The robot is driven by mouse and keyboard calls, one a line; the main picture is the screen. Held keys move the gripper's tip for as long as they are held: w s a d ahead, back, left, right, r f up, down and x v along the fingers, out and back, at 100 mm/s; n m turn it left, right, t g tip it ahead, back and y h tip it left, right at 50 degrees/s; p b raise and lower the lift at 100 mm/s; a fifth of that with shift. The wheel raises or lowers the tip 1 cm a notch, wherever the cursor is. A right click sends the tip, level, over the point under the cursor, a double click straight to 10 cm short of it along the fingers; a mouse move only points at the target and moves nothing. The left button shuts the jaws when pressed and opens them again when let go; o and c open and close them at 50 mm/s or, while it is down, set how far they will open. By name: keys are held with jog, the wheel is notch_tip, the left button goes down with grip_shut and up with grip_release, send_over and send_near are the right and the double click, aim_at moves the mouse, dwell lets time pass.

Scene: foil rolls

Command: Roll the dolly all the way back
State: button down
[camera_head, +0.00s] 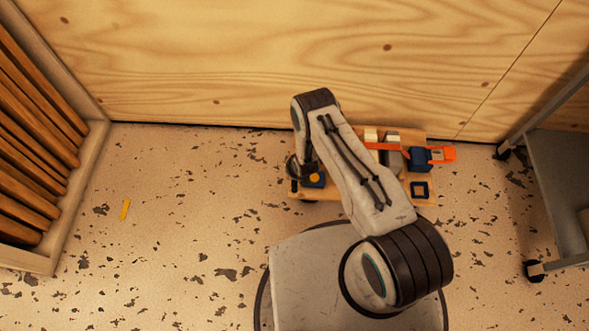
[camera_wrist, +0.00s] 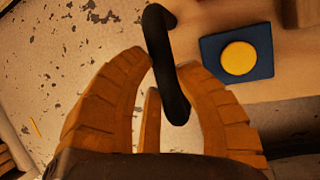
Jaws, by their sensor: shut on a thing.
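The dolly (camera_head: 325,192) is a low, tan wooden platform on the floor close to the plywood wall, partly hidden under my arm. It carries a blue block with a yellow disc, a dark blue piece with an orange bar, and small pale blocks. In the wrist view a bare part of its board (camera_wrist: 272,92) shows at the right. A black bar-like handle (camera_wrist: 168,55) stands at its left side. My gripper (camera_wrist: 163,64) has its orange ribbed fingers shut on the black handle. My arm hides most of the grip in the head view.
The plywood wall (camera_head: 250,60) runs behind the dolly, with a narrow gap. A wooden rack of brown slats (camera_head: 35,130) stands at the left, a grey wheeled cart (camera_head: 565,180) at the right. The speckled floor left of the dolly is clear except for a small yellow strip (camera_head: 125,209).

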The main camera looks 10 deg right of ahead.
jog(key=shift+w+d, duration=0.1)
jog(key=shift+d, duration=0.25)
jog(key=c, duration=0.8)
grip_release()
jog(key=shift+d, duration=0.15)
jog(key=shift+c, duration=0.2)
jog(key=shift+s+r, duration=0.35)
jog(key=shift+r, duration=0.2)
jog(key=v, duration=1)
jog(key=shift+s+r, duration=0.2)
jog(key=shift+r, duration=0.1)
jog(key=shift+d, duration=0.1)
jog(key=shift+r, duration=0.1)
